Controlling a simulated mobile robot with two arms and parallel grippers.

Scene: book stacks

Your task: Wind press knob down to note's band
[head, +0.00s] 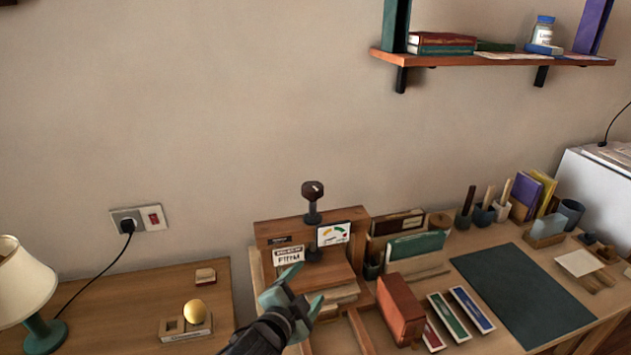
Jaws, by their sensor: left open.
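The press (268,229) is a wooden frame at the back of the desk, with a dark knob (313,189) on a spindle standing up above its top beam. A white dial (333,234) with coloured bands is on its front right. A small lettered note (289,254) is on its front left; its text is too small to read surely. A wooden board and pale stacked sheets sit in the press. My left gripper (303,287) is open and empty, in front of the press and below the knob, apart from the knob. My right gripper is not in view.
A reddish-brown block (400,308) and several coloured booklets lie right of the press. A dark green mat (522,295) covers the desk's right side. A lamp (22,285) stands on the left table. A wall shelf (490,60) hangs at upper right. The wall above the knob is clear.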

